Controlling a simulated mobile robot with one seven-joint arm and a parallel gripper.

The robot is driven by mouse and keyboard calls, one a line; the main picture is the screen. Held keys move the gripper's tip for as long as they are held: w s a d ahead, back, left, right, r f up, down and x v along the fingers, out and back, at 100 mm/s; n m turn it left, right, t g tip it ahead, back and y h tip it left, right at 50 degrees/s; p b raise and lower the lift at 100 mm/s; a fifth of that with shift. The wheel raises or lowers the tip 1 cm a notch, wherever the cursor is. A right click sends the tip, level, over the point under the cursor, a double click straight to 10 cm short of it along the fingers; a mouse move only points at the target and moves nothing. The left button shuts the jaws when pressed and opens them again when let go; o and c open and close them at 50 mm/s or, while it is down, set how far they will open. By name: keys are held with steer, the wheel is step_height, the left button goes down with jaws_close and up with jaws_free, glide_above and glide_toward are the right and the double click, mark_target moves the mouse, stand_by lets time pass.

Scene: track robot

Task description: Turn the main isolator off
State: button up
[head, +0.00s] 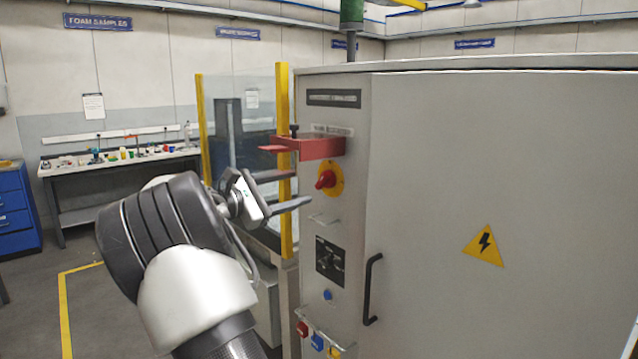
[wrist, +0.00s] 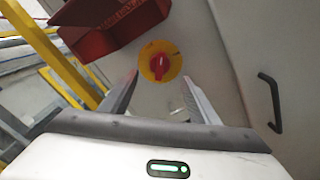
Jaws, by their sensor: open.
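The main isolator (head: 327,180) is a red rotary knob on a yellow round plate, on the narrow side face of the grey cabinet. In the wrist view the isolator (wrist: 160,65) lies ahead of my gripper, between the lines of the two fingers. My gripper (head: 290,190) is open and empty, left of the knob in the head view and apart from it. In the wrist view the fingertips of my gripper (wrist: 160,78) stand on either side of the knob. The exact gap to the knob cannot be told.
A red open box (head: 322,148) juts out just above the isolator. The grey cabinet (head: 420,200) has a black door handle (head: 372,290) to the right. Yellow guard posts (head: 284,150) stand left of it.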

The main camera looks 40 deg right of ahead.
mark_target(320, 181)
steer(key=d, duration=0.8)
steer(key=shift+w+d, duration=0.35)
steer(key=shift+d, duration=0.05)
steer(key=c, duration=1.1)
